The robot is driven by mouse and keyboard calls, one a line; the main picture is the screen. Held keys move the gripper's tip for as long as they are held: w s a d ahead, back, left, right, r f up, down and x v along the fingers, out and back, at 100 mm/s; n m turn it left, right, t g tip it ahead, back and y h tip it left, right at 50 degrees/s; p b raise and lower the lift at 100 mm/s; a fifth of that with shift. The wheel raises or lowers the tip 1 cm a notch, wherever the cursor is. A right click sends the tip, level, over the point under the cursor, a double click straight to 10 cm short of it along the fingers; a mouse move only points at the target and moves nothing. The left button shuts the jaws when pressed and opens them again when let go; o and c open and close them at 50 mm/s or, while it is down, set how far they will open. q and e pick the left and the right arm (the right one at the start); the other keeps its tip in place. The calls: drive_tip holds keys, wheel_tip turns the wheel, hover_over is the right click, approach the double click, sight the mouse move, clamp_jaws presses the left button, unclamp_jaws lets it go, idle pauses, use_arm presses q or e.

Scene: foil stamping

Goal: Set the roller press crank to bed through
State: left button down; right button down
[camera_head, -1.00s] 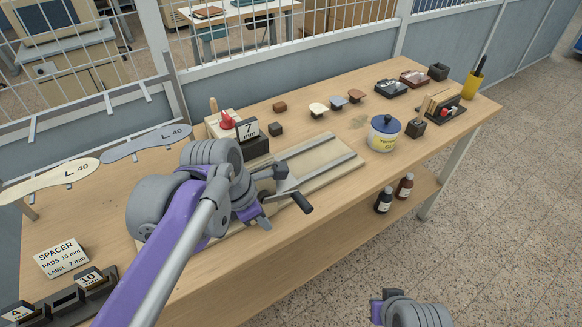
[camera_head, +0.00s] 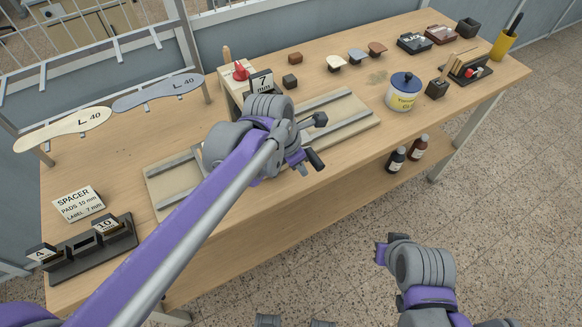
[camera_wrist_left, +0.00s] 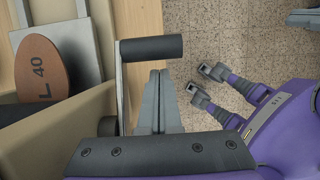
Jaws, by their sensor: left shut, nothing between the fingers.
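The roller press lies on the bench with its pale bed (camera_head: 352,126) and metal rails running left to right. My left arm hides its middle. The crank's black handle (camera_head: 314,159) sticks out at the bench's front edge. In the left wrist view the handle (camera_wrist_left: 150,48) lies crosswise on the grey crank arm (camera_wrist_left: 121,92). My left gripper (camera_head: 301,167) is at the crank; its shut, empty fingers (camera_wrist_left: 160,76) are right of the crank arm, close below the handle. I cannot tell whether they touch. My right gripper (camera_head: 380,252) is off the bench front, its fingers unclear.
A brown L 40 insole piece (camera_wrist_left: 43,68) lies left of the crank in the wrist view. Two bottles (camera_head: 397,159) sit below.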

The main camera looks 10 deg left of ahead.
use_arm(q)
drive_tip(key=shift+w+d+r, duration=0.35)
drive_tip(key=shift+d, duration=0.05)
drive_tip(key=shift+r+t+h, duration=0.4)
drive_tip(key=shift+t+h, duration=0.1)
drive_tip(key=shift+h, duration=0.2)
idle(0.3)
drive_tip(key=r+t+h, duration=0.1)
drive_tip(key=h, duration=0.1)
drive_tip(key=r+t+h, duration=0.2)
drive_tip(key=a+r+t+h+b, duration=0.1)
drive_tip(key=r+h, duration=0.1)
drive_tip(key=shift+s, duration=0.25)
idle(0.5)
drive_tip(key=shift+s, duration=0.1)
idle(0.3)
